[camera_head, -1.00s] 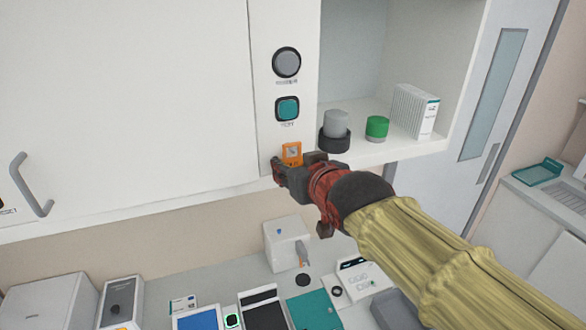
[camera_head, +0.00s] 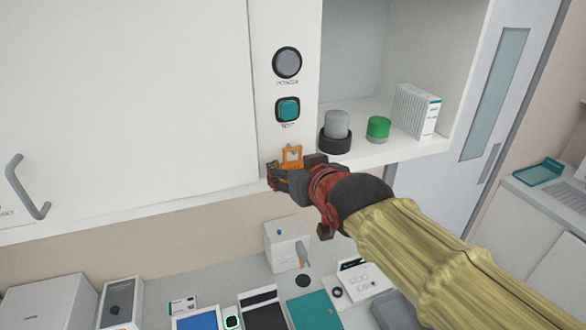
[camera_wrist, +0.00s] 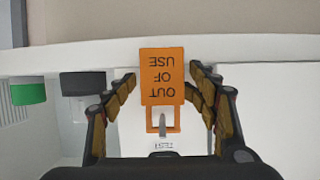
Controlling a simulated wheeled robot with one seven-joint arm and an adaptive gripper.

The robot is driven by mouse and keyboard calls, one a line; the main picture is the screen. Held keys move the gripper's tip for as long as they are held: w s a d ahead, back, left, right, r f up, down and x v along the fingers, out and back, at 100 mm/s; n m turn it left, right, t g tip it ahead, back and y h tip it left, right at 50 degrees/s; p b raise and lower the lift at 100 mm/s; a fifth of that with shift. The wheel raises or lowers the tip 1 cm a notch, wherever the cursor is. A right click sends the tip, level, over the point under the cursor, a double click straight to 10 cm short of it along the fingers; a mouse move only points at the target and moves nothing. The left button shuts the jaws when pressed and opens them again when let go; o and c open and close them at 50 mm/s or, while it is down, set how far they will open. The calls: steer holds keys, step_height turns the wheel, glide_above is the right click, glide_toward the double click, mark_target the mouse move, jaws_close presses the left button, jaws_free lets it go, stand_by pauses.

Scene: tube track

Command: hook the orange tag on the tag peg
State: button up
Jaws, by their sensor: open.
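The orange tag (camera_wrist: 162,72) reads "OUT OF USE" upside down in the wrist view and has a square opening at one end. The grey tag peg (camera_wrist: 163,121) shows within that opening, so the tag's frame appears to be around it. My gripper (camera_wrist: 162,76) is open, with a finger apart on each side of the tag. In the head view the tag (camera_head: 292,157) is upright against the white panel below the teal button, its lower part hidden by my gripper (camera_head: 280,176).
The teal TEST button (camera_head: 288,109) and a grey round knob (camera_head: 287,62) are on the panel above. An open shelf to the right holds a grey-black cylinder (camera_head: 336,129), a green-topped one (camera_head: 378,128) and a white box (camera_head: 415,110). A cluttered counter lies below.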

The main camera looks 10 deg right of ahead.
steer(key=shift+s+r, duration=0.1)
steer(key=shift+r, duration=0.1)
steer(key=shift+s+r, duration=0.15)
steer(key=v, duration=1.1)
steer(key=s+d+f+g+h+b, duration=0.1)
steer(key=s+d+f+g+b, duration=0.1)
steer(key=f+b, duration=0.6)
steer(key=s+d+f+m+g+b, duration=0.1)
steer(key=s+d+f+g+b, duration=0.2)
steer(key=f, duration=1.9)
steer(key=s+d+f+m+g+h+b, duration=0.1)
steer(key=s+d+f+b, duration=0.3)
steer(key=s+f+b, duration=0.5)
step_height(320, 180, down, 7)
steer(key=g+b, duration=0.1)
steer(key=b, duration=0.4)
steer(key=shift+g+h, duration=0.3)
steer(key=shift+f, duration=0.1)
